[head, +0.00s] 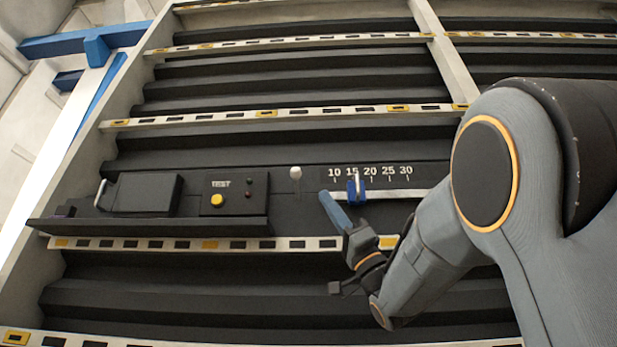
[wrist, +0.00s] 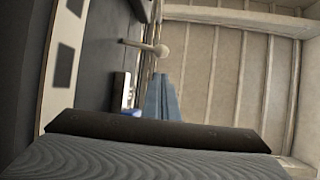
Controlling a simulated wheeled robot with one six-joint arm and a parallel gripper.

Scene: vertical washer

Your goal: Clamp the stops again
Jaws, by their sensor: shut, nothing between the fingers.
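A lever with a pale round knob (head: 295,173) stands out from the dark panel, left of the scale; it also shows in the wrist view (wrist: 161,50), sticking out sideways. A blue slider (head: 356,190) with a white pointer sits on a pale rail (head: 400,194) under the scale, its pointer between 15 and 20. Which parts are the stops I cannot tell for certain. My gripper (head: 328,200), with blue fingers, is shut and empty. It appears just left of the slider and below right of the knob in the head view. The fingers also show in the wrist view (wrist: 162,90).
A control box marked TEST with a yellow button (head: 217,200) and a small red lamp lies left of the lever, beside a dark box with a pale handle (head: 101,193). Slotted pale rails (head: 300,244) cross the washer. A blue beam (head: 85,40) is at upper left.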

